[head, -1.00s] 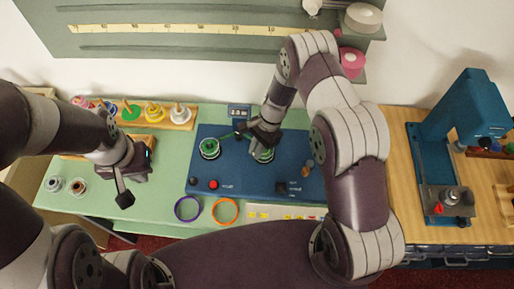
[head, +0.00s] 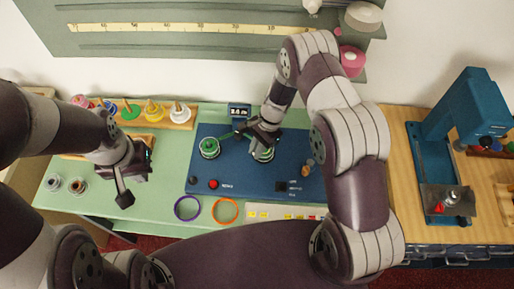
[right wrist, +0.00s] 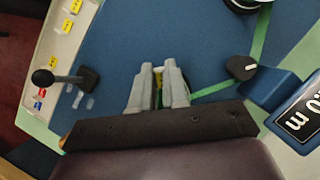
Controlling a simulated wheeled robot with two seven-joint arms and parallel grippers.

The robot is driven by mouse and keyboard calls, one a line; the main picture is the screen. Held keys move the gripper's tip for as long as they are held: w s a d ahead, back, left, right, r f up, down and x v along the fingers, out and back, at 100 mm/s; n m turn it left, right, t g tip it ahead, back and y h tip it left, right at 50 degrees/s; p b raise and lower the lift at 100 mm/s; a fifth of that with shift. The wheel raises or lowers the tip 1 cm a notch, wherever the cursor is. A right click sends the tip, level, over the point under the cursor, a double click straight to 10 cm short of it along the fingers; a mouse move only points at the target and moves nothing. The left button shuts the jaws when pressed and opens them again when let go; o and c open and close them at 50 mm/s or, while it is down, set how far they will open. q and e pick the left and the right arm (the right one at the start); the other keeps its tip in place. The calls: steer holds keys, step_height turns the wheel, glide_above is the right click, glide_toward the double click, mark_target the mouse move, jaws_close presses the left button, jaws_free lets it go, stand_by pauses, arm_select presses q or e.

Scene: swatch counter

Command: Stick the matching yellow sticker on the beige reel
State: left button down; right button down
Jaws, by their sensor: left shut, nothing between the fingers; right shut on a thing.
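My right gripper (head: 263,148) is over the right green reel (head: 264,156) on the blue machine. In the right wrist view my right gripper's fingers (right wrist: 158,72) are shut on a small, partly hidden part (right wrist: 158,88) with yellow and green on it. My left gripper (head: 124,199) is shut and empty over the left of the counter. Yellow stickers (head: 263,215) lie on a pale strip at the front; they also show in the right wrist view (right wrist: 68,25). A small brownish-beige reel (head: 78,186) stands at far left, beside a grey one (head: 54,184).
The blue machine (head: 235,177) has a left green reel (head: 209,148), a red button (head: 213,184) and a display (head: 239,111). Purple (head: 187,208) and orange (head: 225,211) rings lie in front. Coloured spools (head: 153,112) stand behind. A teal press (head: 428,165) stands at right.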

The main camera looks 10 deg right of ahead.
steer(key=c, duration=1.1)
jaws_free()
steer(key=shift+f, duration=0.1)
steer(key=shift+o, duration=0.2)
step_height(320, 180, up, 7)
steer(key=p, duration=0.5)
steer(key=s+d+r+n+t+h+b, duration=0.3)
steer(key=s+d+r+n+b, duration=0.4)
steer(key=s+r+n, duration=0.5)
steer(key=shift+s+d+r+t+h, duration=0.3)
steer(key=shift+s+d+r+h, duration=0.35)
steer(key=shift+r, duration=0.25)
